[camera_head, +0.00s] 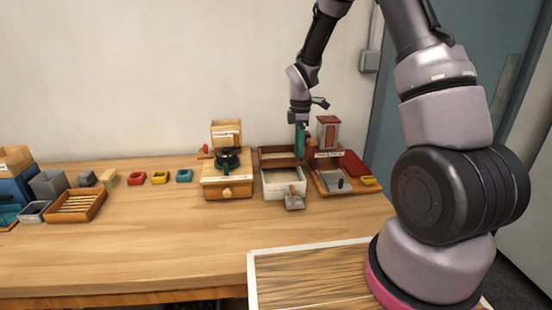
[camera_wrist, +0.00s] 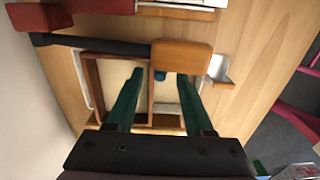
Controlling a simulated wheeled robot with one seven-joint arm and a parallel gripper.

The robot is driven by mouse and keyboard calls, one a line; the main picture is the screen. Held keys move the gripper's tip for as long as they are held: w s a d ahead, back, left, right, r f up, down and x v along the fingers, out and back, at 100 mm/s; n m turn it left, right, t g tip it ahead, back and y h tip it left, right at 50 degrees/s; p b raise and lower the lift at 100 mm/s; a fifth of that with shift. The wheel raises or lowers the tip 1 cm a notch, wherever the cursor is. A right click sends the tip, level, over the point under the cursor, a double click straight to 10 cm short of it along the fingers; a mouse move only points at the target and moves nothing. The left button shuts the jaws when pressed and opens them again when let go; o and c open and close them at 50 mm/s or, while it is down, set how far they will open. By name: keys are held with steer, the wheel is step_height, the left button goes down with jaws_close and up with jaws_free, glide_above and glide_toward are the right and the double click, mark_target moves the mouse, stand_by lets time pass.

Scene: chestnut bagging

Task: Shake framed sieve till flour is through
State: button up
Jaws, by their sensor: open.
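My gripper (camera_head: 300,154) is open and points down over the wooden-framed boxes at the back of the table. In the wrist view a brown frame (camera_wrist: 91,75) holds a pale surface, partly covered by the fingers. I cannot tell which frame is the sieve, or how much flour lies there.
An orange wooden block (camera_wrist: 182,58) on a dark rod crosses beside the fingertips. A metal scoop (camera_head: 294,203) leans in front of the whitish box. A red-roofed tower (camera_head: 328,134) is close on the right, a wooden grinder box (camera_head: 226,187) on the left. The front table is clear.

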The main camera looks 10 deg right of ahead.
steer(key=shift+f, duration=0.15)
steer(key=shift+f, duration=0.85)
